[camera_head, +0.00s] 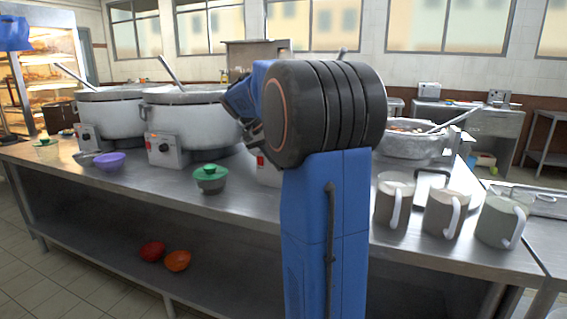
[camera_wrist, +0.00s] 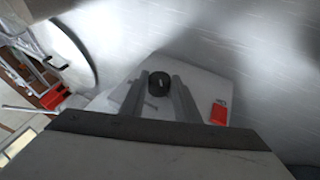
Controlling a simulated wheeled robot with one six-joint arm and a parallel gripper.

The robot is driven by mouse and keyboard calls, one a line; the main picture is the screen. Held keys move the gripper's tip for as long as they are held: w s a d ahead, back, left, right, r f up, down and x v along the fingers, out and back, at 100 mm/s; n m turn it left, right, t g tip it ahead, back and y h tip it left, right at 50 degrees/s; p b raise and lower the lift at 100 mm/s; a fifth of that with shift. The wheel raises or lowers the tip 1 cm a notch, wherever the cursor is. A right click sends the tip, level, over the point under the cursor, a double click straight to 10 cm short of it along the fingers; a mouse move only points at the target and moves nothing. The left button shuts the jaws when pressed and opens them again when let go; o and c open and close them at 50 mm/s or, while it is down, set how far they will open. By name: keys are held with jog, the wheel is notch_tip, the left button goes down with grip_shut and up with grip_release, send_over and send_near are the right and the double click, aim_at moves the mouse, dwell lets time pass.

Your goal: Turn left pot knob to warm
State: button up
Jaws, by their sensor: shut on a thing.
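In the wrist view my gripper (camera_wrist: 159,88) has its two grey fingers on either side of a round black knob (camera_wrist: 158,83), closed on it. The knob sits on a pale control box (camera_wrist: 205,82) with a red switch (camera_wrist: 219,114). The knob's pointer and heat marks are too small to read. In the head view my arm hides the fingers and this knob; part of a control box with a red switch (camera_head: 261,161) shows beside the arm. Two large pots, one at far left (camera_head: 108,118) and one nearer (camera_head: 195,122), have their own control boxes and black knobs.
The steel counter (camera_head: 240,205) holds a purple bowl (camera_head: 107,161), a green-lidded bowl (camera_head: 210,178) and, right of my arm, several mugs (camera_head: 445,213). A pan with a ladle (camera_head: 411,143) stands behind the mugs. Red and orange bowls (camera_head: 178,261) lie on the lower shelf.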

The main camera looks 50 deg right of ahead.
jog(key=shift+w+a+f+n+g+h, duration=0.2)
jog(key=shift+g+h, duration=0.35)
jog(key=shift+g, duration=0.4)
jog(key=shift+w+d+f+n+g+h, duration=0.1)
jog(key=shift+n+g+h, duration=0.35)
jog(key=shift+g, duration=0.55)
jog(key=shift+w+a+f+n+g+h, duration=0.15)
jog(key=shift+g+h, duration=0.45)
jog(key=shift+g, duration=0.35)
jog(key=o, duration=1)
jog(key=shift+o, duration=0.2)
